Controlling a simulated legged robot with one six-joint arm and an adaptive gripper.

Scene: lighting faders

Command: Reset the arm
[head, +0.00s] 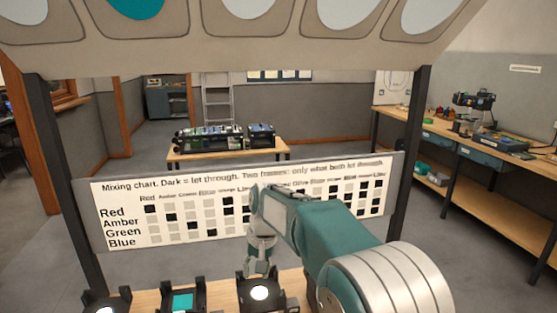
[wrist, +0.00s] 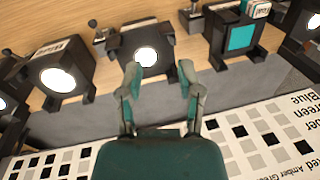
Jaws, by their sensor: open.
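My gripper (wrist: 159,75) is open and empty in the wrist view. Its two fingers are spread apart, pointing toward a black lamp (wrist: 140,40) with a lit round white opening. In the head view my gripper (head: 260,268) hangs at the end of my teal arm, just above a lit lamp (head: 258,292). Whether it touches that lamp cannot be told. My arm covers the middle of the mixing chart (head: 180,190).
A lamp with a teal face (head: 183,301) stands on the wooden bench, left of the lamp near my gripper. Another lit lamp (head: 106,307) is further left. Dark posts (head: 408,150) hold an overhead panel (head: 300,40). A workbench (head: 470,145) runs along the right wall.

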